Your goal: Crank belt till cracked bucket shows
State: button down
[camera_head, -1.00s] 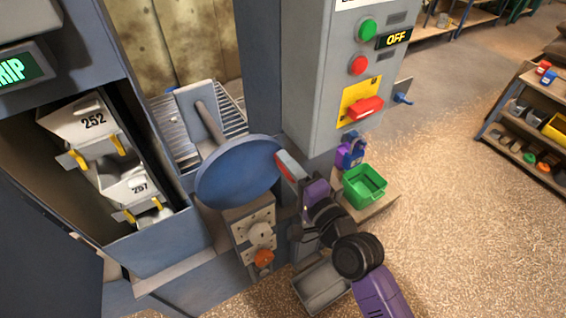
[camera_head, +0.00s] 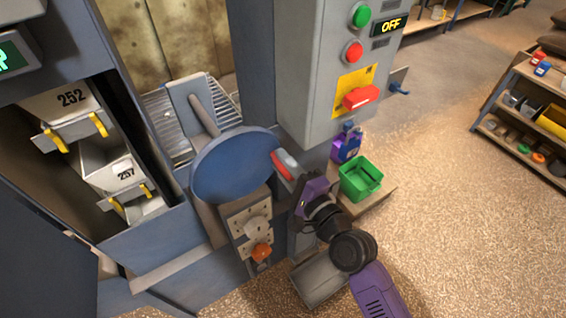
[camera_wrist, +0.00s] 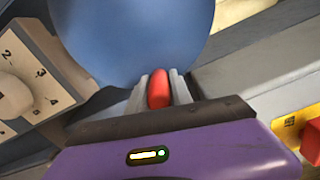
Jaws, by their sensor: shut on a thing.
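The blue hand wheel (camera_head: 232,166) stands on a shaft in front of the elevator casing. Its red handle (camera_head: 284,163) is at the right rim. My gripper (camera_head: 292,172) is shut on this handle; in the wrist view the red handle (camera_wrist: 159,89) sits between the two grey fingers. Through the open hatch at left, white bucket 252 (camera_head: 62,108) and white bucket 257 (camera_head: 110,172) show, one above the other, with yellow clips. A further bucket below is mostly hidden. I see no crack on the visible bucket faces.
The grey control box (camera_head: 335,70) has green and red buttons and an OFF display (camera_head: 390,27). A green bin (camera_head: 360,180), a purple padlock-like item (camera_head: 346,145) and a grey tray (camera_head: 320,279) are near my arm. A shelf (camera_head: 530,110) stands right; floor between is open.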

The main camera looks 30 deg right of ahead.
jog(key=c, duration=1.1)
grip_release()
jog(key=shift+c, duration=0.2)
jog(key=shift+s, duration=0.15)
jog(key=s+b, duration=0.2)
jog(key=s, duration=0.5)
jog(key=shift+s, duration=0.3)
jog(key=s+a+n+g, duration=0.1)
jog(key=s+a+n, duration=0.1)
jog(key=s+n, duration=0.8)
jog(key=s+a+n+g, duration=0.2)
jog(key=s+n, duration=0.8)
jog(key=s, duration=0.6)
jog(key=shift+a+f+n, duration=0.2)
jog(key=shift+f+n, duration=0.1)
jog(key=shift+f, duration=0.05)
